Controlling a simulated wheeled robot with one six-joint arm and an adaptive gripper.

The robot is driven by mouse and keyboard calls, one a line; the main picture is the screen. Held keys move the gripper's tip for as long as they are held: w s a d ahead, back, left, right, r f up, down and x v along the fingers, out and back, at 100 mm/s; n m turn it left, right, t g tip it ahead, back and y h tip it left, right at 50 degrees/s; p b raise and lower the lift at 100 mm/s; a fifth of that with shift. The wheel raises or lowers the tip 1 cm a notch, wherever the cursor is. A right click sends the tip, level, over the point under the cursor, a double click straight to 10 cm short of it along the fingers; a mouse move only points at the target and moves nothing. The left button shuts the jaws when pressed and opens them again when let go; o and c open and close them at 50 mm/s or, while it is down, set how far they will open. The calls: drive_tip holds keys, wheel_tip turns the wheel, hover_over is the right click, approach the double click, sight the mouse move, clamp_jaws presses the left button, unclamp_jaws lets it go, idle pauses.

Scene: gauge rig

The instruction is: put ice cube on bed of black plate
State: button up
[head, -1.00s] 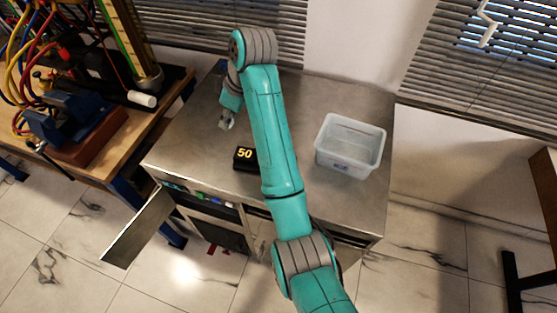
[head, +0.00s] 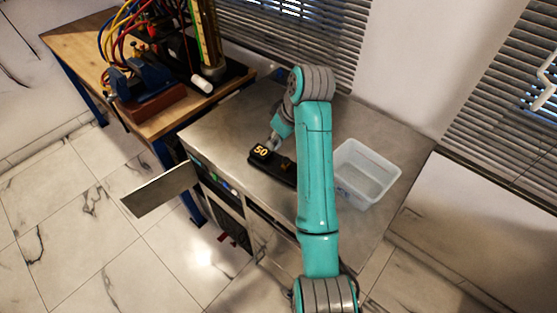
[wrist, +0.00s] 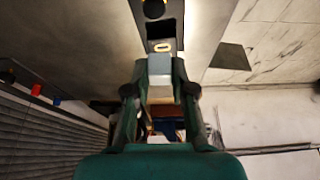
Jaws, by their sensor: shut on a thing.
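The black plate (head: 270,168) lies on the metal bench top, with a yellow "50" on its left end; my arm hides its right part. My gripper (head: 275,140) is low over the bench by the plate's far edge. In the wrist view my gripper (wrist: 159,76) is shut on the ice cube (wrist: 159,64), a pale grey-blue block between the fingertips. The black plate also shows in the wrist view (wrist: 165,28), just beyond the cube. I cannot tell whether the cube touches the plate.
A translucent white bin (head: 366,175) stands on the bench right of my arm. A wooden table (head: 75,45) with a gauge rig, coloured hoses and a blue vise (head: 140,85) is at the left. An open door panel (head: 160,190) juts from the bench front.

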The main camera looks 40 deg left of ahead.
sight(273, 161)
drive_tip(key=shift+f, duration=3.5)
drive_tip(key=shift+f, duration=0.2)
drive_tip(key=o, duration=0.8)
drive_tip(key=shift+c, duration=0.2)
drive_tip(key=shift+r, duration=0.1)
